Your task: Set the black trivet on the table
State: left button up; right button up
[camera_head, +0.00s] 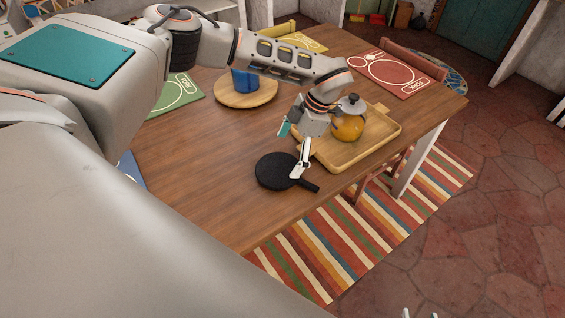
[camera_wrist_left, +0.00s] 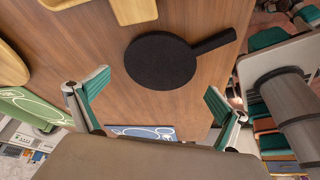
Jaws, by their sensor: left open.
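The black trivet (camera_head: 274,171), a round disc with a short handle, appears to lie flat on the wooden table (camera_head: 215,185) near its front edge. Its handle points right, toward that edge. In the left wrist view, the trivet (camera_wrist_left: 160,62) shows whole, beyond the fingertips. My left gripper (camera_head: 294,148) is open, its fingers spread above the table. One finger overlaps the trivet in the head view; nothing is between the fingers (camera_wrist_left: 155,98) in the wrist view. At the bottom edge of the head view, small pale tips may be my right gripper (camera_head: 420,314); its state is unclear.
A wooden tray (camera_head: 376,142) holding a yellow-orange teapot (camera_head: 347,127) stands right of the trivet. Behind is a round wooden board (camera_head: 232,99) with a blue cup (camera_head: 244,81). Green (camera_head: 180,95), red (camera_head: 392,75) and blue (camera_head: 130,170) placemats lie near the edges. Table left of the trivet is clear.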

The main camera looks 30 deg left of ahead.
pick_arm(q)
jog(key=v, duration=0.6)
jog(key=shift+r, duration=0.35)
jog(key=shift+d, duration=0.1)
